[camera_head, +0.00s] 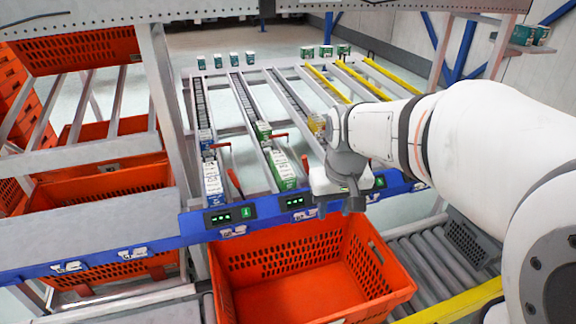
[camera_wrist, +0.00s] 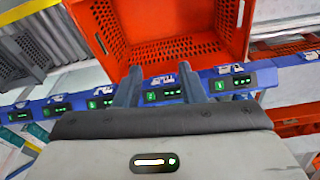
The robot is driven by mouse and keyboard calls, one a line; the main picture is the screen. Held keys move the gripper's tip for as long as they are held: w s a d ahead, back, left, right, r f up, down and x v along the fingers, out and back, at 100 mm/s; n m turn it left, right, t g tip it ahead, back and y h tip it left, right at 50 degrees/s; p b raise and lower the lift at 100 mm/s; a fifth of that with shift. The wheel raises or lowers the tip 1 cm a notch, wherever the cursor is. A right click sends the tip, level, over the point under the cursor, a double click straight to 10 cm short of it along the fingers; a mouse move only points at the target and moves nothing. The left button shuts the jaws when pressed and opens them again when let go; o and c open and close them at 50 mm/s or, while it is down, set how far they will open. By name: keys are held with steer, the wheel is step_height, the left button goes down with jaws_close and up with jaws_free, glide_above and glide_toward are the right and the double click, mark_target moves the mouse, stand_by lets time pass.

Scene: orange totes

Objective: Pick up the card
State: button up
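No card can be singled out in either view. Small cartons stand in the rack lanes: a blue-and-white row (camera_head: 212,178), a green-and-white row (camera_head: 284,170) and a yellow one (camera_head: 317,125) beside my arm. My gripper (camera_head: 338,207) hangs in front of the rack's blue front rail, above the back of the orange tote. In the wrist view my gripper (camera_wrist: 160,75) has its two fingers apart with nothing between them. The orange tote (camera_wrist: 185,50) and the blue rail show beyond the fingers.
The empty orange tote (camera_head: 300,265) stands below the blue rail (camera_head: 160,238), which carries small lit displays (camera_head: 232,215). A roller conveyor (camera_head: 440,260) lies to the right. More orange totes (camera_head: 95,195) fill the left shelving. A grey upright (camera_head: 170,110) stands left of the lanes.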

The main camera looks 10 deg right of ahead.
steer(key=w+f+g+b, duration=0.1)
steer(key=w+f+b, duration=0.1)
steer(key=w+f, duration=0.35)
steer(key=w+f+b, duration=0.2)
steer(key=w+f, duration=0.1)
steer(key=w, duration=0.6)
steer(key=n+g+b, duration=0.1)
steer(key=n+b, duration=0.1)
steer(key=b, duration=0.1)
glide_above(308, 212)
step_height(308, 212, down, 13)
steer(key=shift+s+r, duration=0.1)
steer(key=shift+r, duration=0.05)
steer(key=shift+f, duration=0.35)
step_height(308, 212, down, 8)
steer(key=shift+r, duration=0.25)
steer(key=shift+c, duration=0.5)
jaws_close()
steer(key=shift+r, duration=0.1)
